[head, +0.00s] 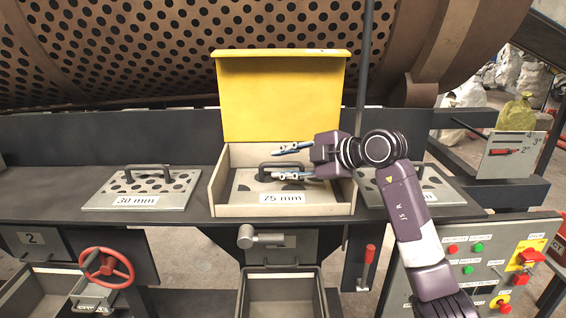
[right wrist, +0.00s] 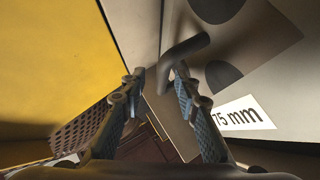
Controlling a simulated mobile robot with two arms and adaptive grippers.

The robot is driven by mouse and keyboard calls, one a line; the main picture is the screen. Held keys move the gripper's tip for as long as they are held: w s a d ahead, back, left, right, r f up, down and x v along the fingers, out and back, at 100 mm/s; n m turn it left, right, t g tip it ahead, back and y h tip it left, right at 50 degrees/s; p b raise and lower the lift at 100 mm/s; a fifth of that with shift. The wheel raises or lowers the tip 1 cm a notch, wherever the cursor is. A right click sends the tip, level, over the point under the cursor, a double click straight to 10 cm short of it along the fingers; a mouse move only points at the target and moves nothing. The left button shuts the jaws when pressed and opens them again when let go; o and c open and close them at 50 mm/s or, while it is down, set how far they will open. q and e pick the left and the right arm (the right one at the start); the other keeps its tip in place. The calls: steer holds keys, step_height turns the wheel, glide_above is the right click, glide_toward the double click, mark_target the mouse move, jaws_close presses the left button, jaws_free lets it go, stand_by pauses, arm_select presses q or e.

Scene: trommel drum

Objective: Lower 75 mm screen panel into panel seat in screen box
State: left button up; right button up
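The grey 75 mm screen panel (head: 247,187), with large dark holes and a white label, lies inside the open screen box (head: 219,180). It looks flat; I cannot tell how fully it rests in the seat, as the panel seat is hidden beneath it. Its dark bar handle (head: 265,168) stands on top. My right gripper (head: 283,163) is open over the panel, fingers apart on either side of the handle. In the right wrist view the handle (right wrist: 184,52) shows near the two spread fingertips (right wrist: 158,72), with no grip on it visible. My left gripper is out of view.
The yellow lid (head: 280,95) stands open behind the box. A 30 mm panel (head: 143,188) lies on the bench to the left, and another panel (head: 449,192) to the right, partly behind my right arm. The perforated drum (head: 150,50) is behind.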

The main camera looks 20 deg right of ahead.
steer(key=v, duration=1.1)
steer(key=shift+w+d, duration=0.1)
steer(key=shift+s+d+r, duration=0.25)
steer(key=shift+s+r, duration=0.05)
steer(key=shift+s, duration=0.2)
